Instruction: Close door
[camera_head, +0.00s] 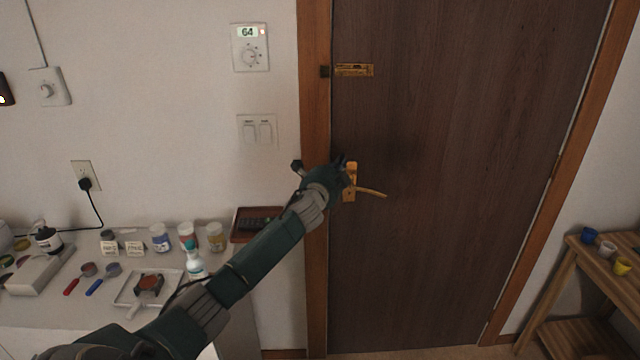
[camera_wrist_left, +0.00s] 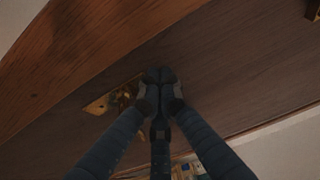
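The dark brown door (camera_head: 450,150) stands in its wooden frame (camera_head: 315,130) in the head view and looks flush with it; I see no clear gap. Its brass lever handle (camera_head: 370,192) is near the left edge. My left gripper (camera_head: 340,163) is at that edge, beside the handle and partly covering its plate. In the left wrist view the fingertips (camera_wrist_left: 160,76) are together with nothing visible between them, in front of the door (camera_wrist_left: 220,70). The brass handle (camera_wrist_left: 122,97) shows just left of the fingers. Whether they touch the door is unclear. My right gripper is out of view.
A brass latch (camera_head: 354,70) sits higher on the door. A white table (camera_head: 50,310) with jars, a bottle and small tools stands at the left, under my left arm. A wooden stand (camera_head: 570,275) with cups is at the right.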

